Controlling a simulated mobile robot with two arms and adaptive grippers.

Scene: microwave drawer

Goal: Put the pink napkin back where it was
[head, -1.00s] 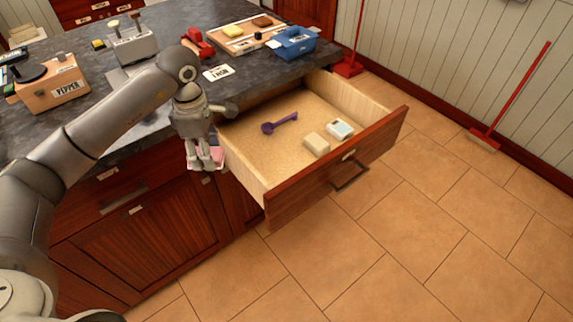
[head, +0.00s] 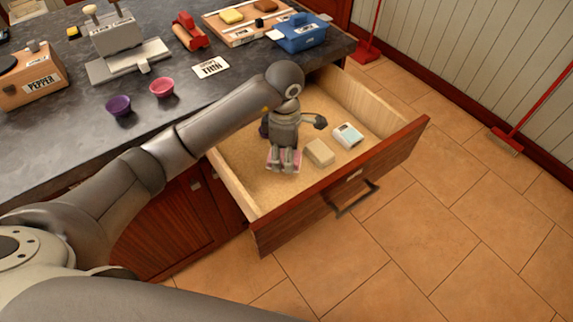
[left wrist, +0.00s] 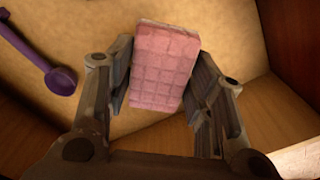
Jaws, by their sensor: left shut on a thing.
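My left gripper (head: 284,166) is shut on the pink napkin (left wrist: 164,68), a folded pad with a grid pattern. The napkin's pink edges also show beside the fingers in the head view (head: 271,161). The gripper points down inside the open wooden drawer (head: 300,219), left of a beige block. I cannot tell whether the napkin touches the drawer floor. A purple scoop (left wrist: 58,80) lies on the drawer floor, left of the napkin in the left wrist view. My right gripper is not in view.
The beige block (head: 319,152) and a white and teal box (head: 347,134) lie in the drawer. The drawer's left front floor is bare.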

